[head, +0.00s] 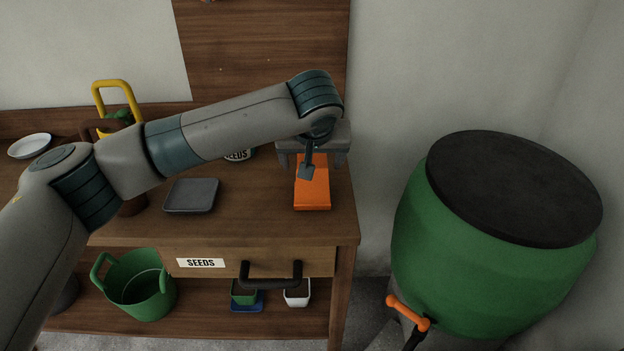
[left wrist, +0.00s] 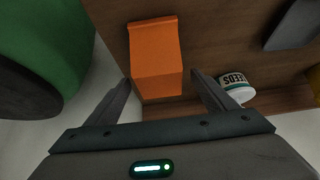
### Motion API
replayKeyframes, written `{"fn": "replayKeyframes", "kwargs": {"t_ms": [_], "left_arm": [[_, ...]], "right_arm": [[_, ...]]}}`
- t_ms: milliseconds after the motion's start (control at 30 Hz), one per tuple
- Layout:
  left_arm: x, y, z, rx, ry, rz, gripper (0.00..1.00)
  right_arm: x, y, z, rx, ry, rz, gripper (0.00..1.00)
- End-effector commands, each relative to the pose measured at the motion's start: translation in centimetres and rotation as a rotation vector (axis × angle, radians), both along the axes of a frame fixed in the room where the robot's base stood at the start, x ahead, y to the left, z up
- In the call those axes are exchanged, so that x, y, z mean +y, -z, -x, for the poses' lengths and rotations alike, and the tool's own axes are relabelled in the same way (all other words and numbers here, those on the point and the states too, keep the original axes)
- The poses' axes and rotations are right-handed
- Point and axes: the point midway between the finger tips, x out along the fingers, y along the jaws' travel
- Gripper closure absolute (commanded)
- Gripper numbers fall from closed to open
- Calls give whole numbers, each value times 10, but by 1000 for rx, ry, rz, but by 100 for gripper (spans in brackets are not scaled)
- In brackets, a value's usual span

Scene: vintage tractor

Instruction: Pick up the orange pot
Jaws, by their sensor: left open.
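The orange pot (head: 313,194) has a boxy shape and stands on the right end of the wooden bench top. In the left wrist view the pot (left wrist: 155,62) is ahead of my left gripper, with its near end lying between the two finger lines. My left gripper (head: 311,163) hangs over the far part of the pot, and its wrist hides that part in the head view. In the left wrist view the left gripper (left wrist: 161,80) has its fingers spread wide apart, one on each side of the pot. I cannot tell whether either finger touches it. My right gripper is not in view.
A grey tray (head: 191,195) and a seeds tin (head: 238,155) stand left of the pot. A yellow-handled can (head: 113,95) and white dish (head: 30,146) are farther left. A large green barrel (head: 480,250) stands right of the bench (head: 260,215).

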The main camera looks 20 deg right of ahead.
Motion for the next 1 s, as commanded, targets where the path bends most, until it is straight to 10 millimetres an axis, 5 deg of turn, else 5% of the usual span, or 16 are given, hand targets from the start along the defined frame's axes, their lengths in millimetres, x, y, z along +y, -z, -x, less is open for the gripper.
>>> {"fn": "replayKeyframes", "kwargs": {"t_ms": [533,567,800,1000], "left_arm": [[-1,5,-3,-1,1,1,23],[-1,5,-3,-1,1,1,25],[-1,5,-3,-1,1,1,82],[-1,4,-3,-1,1,1,83]], "right_arm": [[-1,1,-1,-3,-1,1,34],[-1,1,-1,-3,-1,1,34],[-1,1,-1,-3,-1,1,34],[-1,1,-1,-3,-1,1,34]]}}
